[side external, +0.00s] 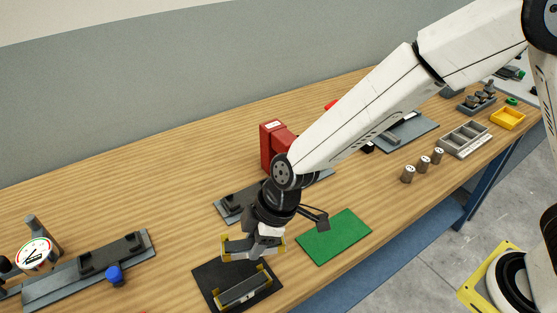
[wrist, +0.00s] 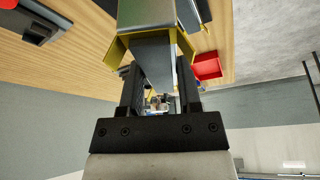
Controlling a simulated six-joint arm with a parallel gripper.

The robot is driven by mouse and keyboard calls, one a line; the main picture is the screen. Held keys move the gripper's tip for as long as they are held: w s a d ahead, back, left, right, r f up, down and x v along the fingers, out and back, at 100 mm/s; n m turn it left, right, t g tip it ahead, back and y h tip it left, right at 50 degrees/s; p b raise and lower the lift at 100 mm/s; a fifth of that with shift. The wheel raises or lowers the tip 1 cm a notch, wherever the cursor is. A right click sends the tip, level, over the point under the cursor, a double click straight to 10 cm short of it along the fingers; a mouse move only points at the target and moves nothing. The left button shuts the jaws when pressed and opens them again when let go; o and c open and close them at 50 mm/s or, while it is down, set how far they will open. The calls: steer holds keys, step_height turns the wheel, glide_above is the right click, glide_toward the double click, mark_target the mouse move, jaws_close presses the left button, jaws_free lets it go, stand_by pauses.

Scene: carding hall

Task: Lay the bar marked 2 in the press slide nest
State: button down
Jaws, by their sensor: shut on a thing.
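My gripper (side external: 262,236) is low over the front of the bench, shut on a grey bar with yellow ends (side external: 240,246). In the wrist view the bar (wrist: 155,62) sits between the two black fingers (wrist: 158,95), with yellow pieces at both sides. No number on it can be read. A similar grey piece with yellow ends (side external: 243,289) lies on a black mat (side external: 207,279) just below my gripper. The red press (side external: 270,147) stands behind, with a dark slide (side external: 231,207) at its foot. My arm partly hides the press and slide, so the nest is not clear.
A green mat (side external: 333,236) lies right of my gripper. At left are a dial gauge (side external: 35,254), a long grey fixture (side external: 60,289) and a blue knob (side external: 114,275). Weights (side external: 408,174), a grey tray (side external: 465,138) and a yellow bin (side external: 507,118) stand at right. Bare wood lies behind left.

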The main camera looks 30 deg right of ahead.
glide_above(223, 265)
steer(key=d, duration=0.1)
steer(key=f, duration=0.4)
steer(key=s+f, duration=0.1)
steer(key=f, duration=0.1)
steer(key=shift+d+f, duration=0.15)
steer(key=shift+d, duration=0.05)
steer(key=shift+w+a+f, duration=0.1)
steer(key=shift+w+f, duration=0.1)
steer(key=shift+f, duration=1.6)
steer(key=shift+f, duration=0.1)
steer(key=shift+c, duration=1.4)
jaws_free()
steer(key=shift+f, duration=0.1)
steer(key=v, duration=1.2)
